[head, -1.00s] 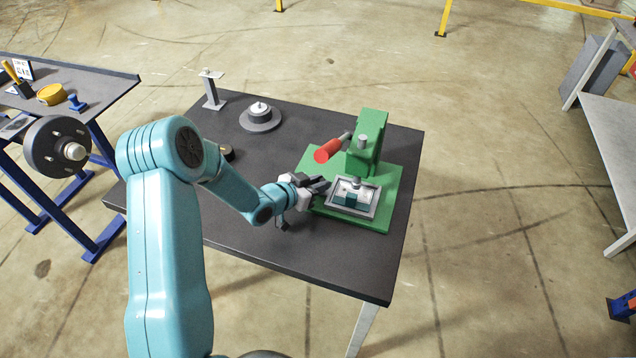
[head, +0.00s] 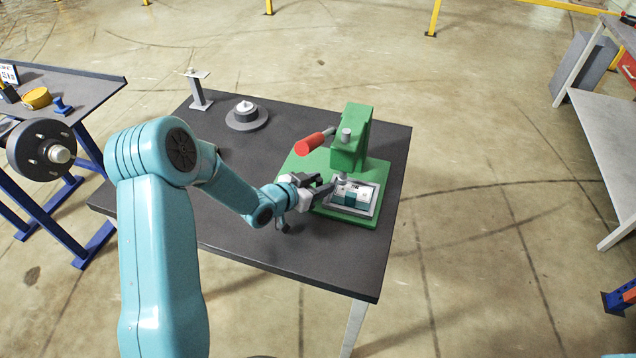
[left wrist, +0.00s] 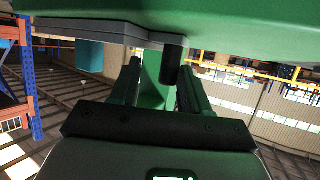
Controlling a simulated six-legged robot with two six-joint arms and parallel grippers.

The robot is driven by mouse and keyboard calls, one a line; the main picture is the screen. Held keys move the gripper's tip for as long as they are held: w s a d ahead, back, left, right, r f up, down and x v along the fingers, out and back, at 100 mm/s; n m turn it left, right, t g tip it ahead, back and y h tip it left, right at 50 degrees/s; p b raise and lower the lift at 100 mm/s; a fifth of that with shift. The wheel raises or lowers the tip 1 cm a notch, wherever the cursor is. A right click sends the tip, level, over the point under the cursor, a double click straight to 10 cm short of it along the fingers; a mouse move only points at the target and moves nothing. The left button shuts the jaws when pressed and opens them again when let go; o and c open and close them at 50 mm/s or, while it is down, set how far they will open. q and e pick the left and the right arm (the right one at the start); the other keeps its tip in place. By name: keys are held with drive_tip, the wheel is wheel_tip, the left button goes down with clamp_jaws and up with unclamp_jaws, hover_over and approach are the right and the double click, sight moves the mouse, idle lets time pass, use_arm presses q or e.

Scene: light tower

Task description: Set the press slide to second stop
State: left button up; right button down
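The green press (head: 351,143) stands on the black table. Its red handle (head: 313,142) points to the left. A grey-framed plate (head: 338,209) with teal and white blocks lies on the green base (head: 370,221) below the press head. I cannot make out stop marks. My left gripper (head: 329,188) is at the plate's left side, its fingertips close to the press's grey ram (head: 342,180). In the left wrist view my left gripper (left wrist: 158,75) is open, with the green column behind and a dark pin (left wrist: 172,63) between its fingers. My right gripper is out of view.
A round grey fixture (head: 246,116) and a grey stand (head: 199,91) are at the table's back left. The table's front (head: 330,263) is clear. A blue-legged bench (head: 75,93) is at the left, a grey bench (head: 603,140) at the right.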

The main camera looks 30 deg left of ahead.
use_arm(q)
drive_tip(key=shift+s+a, duration=0.2)
drive_tip(key=shift+a, duration=0.2)
drive_tip(key=shift+s+a+r, duration=0.1)
drive_tip(key=shift+s+r, duration=0.05)
drive_tip(key=shift+s, duration=0.15)
drive_tip(key=b+v, duration=0.1)
drive_tip(key=v, duration=1.4)
drive_tip(key=shift+s+d+b, duration=0.2)
drive_tip(key=shift+d+b, duration=0.05)
drive_tip(key=shift+b, duration=0.15)
